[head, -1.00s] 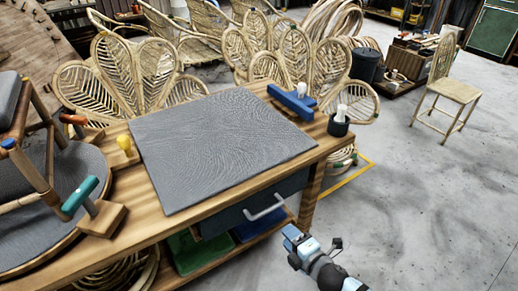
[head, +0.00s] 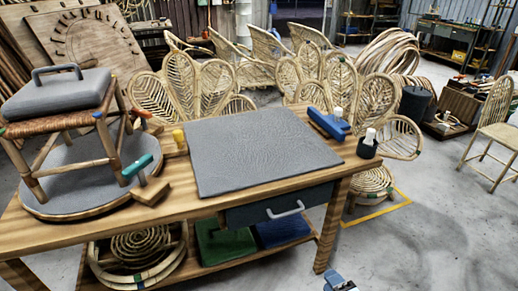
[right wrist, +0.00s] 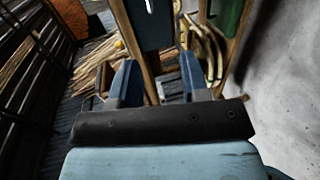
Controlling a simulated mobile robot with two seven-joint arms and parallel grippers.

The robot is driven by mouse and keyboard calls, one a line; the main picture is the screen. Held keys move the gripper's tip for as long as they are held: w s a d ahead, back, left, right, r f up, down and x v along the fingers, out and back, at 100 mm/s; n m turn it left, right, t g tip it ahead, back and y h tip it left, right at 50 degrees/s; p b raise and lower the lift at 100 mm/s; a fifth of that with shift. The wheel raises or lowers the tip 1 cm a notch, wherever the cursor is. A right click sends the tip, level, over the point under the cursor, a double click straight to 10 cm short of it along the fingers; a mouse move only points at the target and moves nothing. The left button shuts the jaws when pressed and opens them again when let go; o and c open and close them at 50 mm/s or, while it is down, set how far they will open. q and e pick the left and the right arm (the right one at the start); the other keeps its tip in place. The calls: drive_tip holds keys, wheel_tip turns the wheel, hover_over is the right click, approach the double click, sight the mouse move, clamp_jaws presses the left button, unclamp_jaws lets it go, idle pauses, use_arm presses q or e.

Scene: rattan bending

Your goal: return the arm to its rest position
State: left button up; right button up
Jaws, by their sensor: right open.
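My right gripper shows only as a small light-blue piece (head: 338,284) at the bottom edge of the head view, in front of the workbench's right leg. In the right wrist view its two blue fingers (right wrist: 159,78) stand apart with nothing held between them. The rest of the right arm is outside the head view. My left gripper is not in view.
The wooden workbench (head: 330,185) carries a grey mat (head: 262,150), a stool (head: 62,122) on a round turntable, a blue-handled tool (head: 328,123) and a black cup (head: 367,149). Rattan chairs (head: 215,85) stand behind.

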drive_tip(key=d+f+n, duration=0.1)
drive_tip(key=d+n, duration=0.2)
drive_tip(key=d, duration=0.7)
drive_tip(key=s+a+r+m+g+h, duration=0.1)
drive_tip(key=s+m+g, duration=0.1)
drive_tip(key=s+m, duration=0.6)
drive_tip(key=s+a+r+m+g, duration=0.1)
drive_tip(key=s+r+m+g, duration=0.1)
drive_tip(key=s+m, duration=0.6)
drive_tip(key=w+a+r+m+t, duration=0.1)
drive_tip(key=w+a+r+m, duration=0.1)
drive_tip(key=a+m, duration=0.6)
use_arm(q)
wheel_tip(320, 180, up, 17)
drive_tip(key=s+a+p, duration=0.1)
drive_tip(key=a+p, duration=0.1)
drive_tip(key=p, duration=2.5)
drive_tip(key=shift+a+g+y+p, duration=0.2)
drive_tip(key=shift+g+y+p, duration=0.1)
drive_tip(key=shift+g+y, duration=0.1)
use_arm(e)
wheel_tip(320, 180, up, 18)
drive_tip(key=s+n+h, duration=0.1)
drive_tip(key=shift+d+f+n+g, duration=0.2)
drive_tip(key=shift+f+n+g, duration=0.1)
drive_tip(key=shift+n, duration=0.1)
